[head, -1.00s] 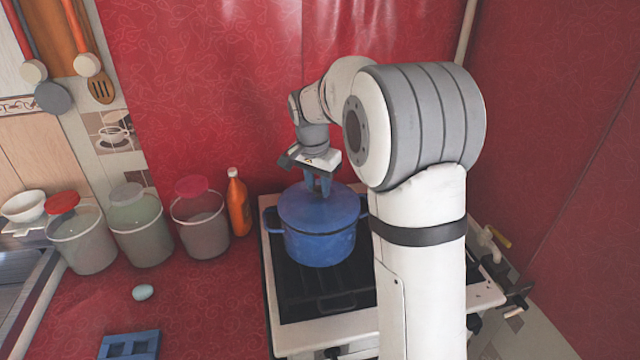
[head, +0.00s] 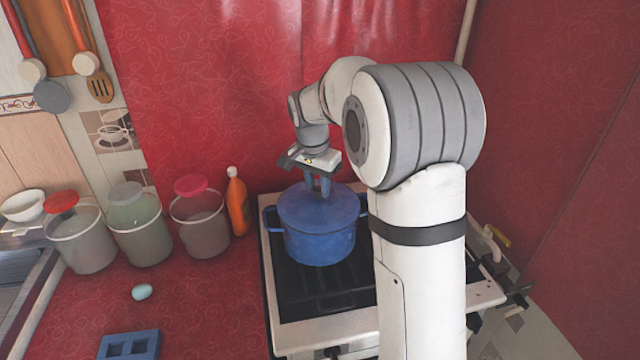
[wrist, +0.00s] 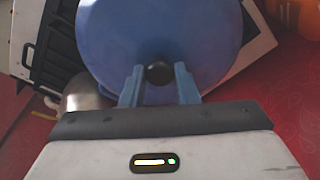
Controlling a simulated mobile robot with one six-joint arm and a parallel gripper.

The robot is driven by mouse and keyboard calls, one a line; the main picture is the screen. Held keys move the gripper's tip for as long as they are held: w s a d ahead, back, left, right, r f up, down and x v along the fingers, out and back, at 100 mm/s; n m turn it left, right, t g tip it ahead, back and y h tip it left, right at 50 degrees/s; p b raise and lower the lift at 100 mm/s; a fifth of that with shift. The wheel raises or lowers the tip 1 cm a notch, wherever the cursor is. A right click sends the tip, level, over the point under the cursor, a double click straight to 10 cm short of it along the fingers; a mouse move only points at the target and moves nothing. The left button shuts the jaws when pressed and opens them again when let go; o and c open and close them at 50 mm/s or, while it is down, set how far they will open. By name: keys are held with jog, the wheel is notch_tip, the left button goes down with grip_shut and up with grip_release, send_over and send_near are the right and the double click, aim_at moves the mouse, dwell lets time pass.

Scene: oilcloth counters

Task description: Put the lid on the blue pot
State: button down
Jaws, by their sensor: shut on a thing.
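The blue pot (head: 318,245) stands on the stove with its side handles showing. The blue round lid (head: 300,208) lies over the pot's mouth and looks level, with no clear gap at the rim that I can see. My gripper (head: 320,190) is above the lid's middle, pointing down. In the wrist view, the blue fingers of my gripper (wrist: 158,80) are on either side of the dark knob (wrist: 158,72) and shut on it. The lid (wrist: 160,30) fills the upper middle of that view and hides the pot beneath it.
The white stove (head: 330,330) has a dark grate. An orange bottle (head: 238,205) and several lidded tubs stand to the left. A pale egg-like thing (head: 143,292) and a blue block with holes (head: 130,345) lie on the red counter. A red wall covering is close behind.

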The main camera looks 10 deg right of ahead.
dwell(0.4)
jog(key=c, duration=0.6)
grip_release()
jog(key=shift+o, duration=0.2)
jog(key=shift+r+p, duration=2.9)
jog(key=shift+r, duration=1.1)
